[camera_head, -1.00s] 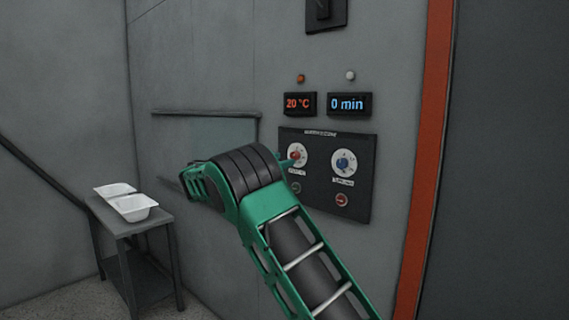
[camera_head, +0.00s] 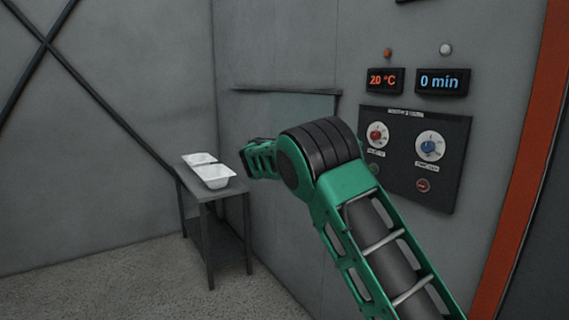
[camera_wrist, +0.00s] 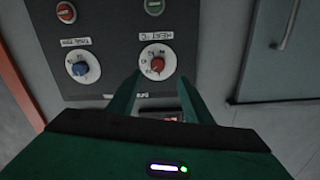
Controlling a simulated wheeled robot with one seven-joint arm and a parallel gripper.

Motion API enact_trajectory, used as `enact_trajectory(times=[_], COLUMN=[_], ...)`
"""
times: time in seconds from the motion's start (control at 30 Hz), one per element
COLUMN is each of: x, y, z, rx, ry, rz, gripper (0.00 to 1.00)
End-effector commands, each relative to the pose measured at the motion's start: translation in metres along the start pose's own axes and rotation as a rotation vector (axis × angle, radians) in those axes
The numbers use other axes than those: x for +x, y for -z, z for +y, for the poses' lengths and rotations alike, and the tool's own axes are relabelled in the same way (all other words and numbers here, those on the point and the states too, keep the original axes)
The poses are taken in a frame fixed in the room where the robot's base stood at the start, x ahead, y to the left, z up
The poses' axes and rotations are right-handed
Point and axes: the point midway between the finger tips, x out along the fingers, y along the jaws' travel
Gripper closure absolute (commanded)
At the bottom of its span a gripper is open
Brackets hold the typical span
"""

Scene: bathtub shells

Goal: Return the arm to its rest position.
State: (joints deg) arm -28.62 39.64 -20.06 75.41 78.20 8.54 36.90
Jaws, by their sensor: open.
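My green arm crosses the head view from the lower right, with a black banded joint in front of the wall; my gripper's fingers are hidden there. In the wrist view, where the panel is upside down, my gripper (camera_wrist: 159,80) is open and empty, with two green fingers pointing toward the panel. The red knob (camera_wrist: 157,64) shows just beyond and between the fingertips; I cannot tell the exact gap. The red knob (camera_head: 378,135) also shows in the head view, right of the black joint.
The dark control panel (camera_head: 440,180) also carries a blue knob (camera_head: 430,147). Displays above read 20 °C (camera_head: 384,80) and 0 min (camera_head: 441,82). An orange strip (camera_head: 520,170) runs at right. The floor at left is clear.

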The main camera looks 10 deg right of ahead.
Motion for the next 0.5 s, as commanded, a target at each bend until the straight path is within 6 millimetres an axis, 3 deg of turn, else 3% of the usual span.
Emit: enact_trajectory(times=[0.13, 0.23, 0.4, 0.5], x=[0.014, 0.037, 0.073, 0.083], y=[0.001, -0.002, -0.014, -0.024], z=[0.014, 0.04, 0.108, 0.151], rx=[-0.018, -0.056, -0.151, -0.204], ry=[-0.016, -0.041, -0.079, -0.088], rz=[-0.04, -0.12, -0.324, -0.45], gripper=[0.54, 0.54, 0.54, 0.54])
